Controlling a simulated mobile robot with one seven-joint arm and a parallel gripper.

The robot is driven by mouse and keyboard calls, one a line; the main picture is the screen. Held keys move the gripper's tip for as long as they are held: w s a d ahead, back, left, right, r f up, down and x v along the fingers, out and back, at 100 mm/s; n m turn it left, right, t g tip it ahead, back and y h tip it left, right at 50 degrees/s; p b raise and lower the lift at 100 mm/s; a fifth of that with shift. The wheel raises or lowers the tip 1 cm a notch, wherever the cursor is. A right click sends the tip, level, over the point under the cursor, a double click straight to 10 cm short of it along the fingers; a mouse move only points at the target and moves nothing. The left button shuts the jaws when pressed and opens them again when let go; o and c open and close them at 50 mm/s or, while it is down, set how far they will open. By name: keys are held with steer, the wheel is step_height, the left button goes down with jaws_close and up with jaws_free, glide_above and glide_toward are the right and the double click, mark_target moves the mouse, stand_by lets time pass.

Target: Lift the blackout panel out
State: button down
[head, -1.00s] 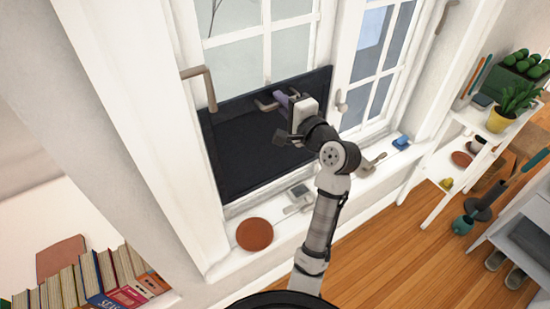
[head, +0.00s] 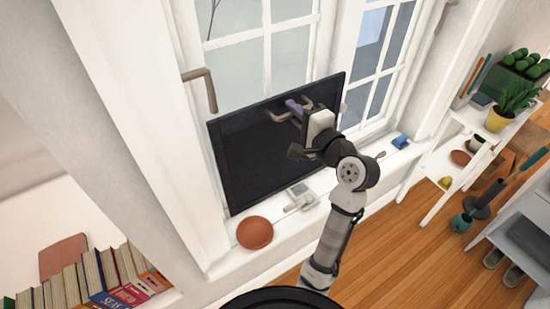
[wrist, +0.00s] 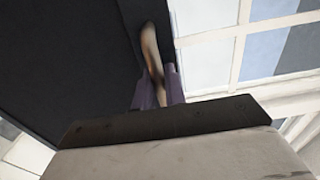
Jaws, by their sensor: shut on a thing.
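The blackout panel (head: 258,146) is a dark, framed rectangle in front of the lower left window in the head view. It stands tilted, its right side turned out from the window frame, and its lower edge is close to the sill. My gripper (head: 297,108) is at the panel's upper right, shut on a brownish handle on its face. In the wrist view the gripper's purple fingers (wrist: 159,88) close around the handle (wrist: 151,50), with the dark panel (wrist: 70,60) filling the left. My arm hides part of the panel's right side.
On the sill (head: 282,232) are a terracotta saucer (head: 254,233), a small grey device (head: 300,195) and a blue item (head: 400,142). A window latch handle (head: 202,85) juts out above the panel's left.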

steer(key=r+p+v, duration=0.1)
steer(key=v, duration=0.6)
steer(key=shift+r, duration=0.15)
stand_by(0.3)
steer(key=shift+a+r+p, duration=0.1)
steer(key=shift+r+p, duration=0.05)
steer(key=shift+p, duration=0.2)
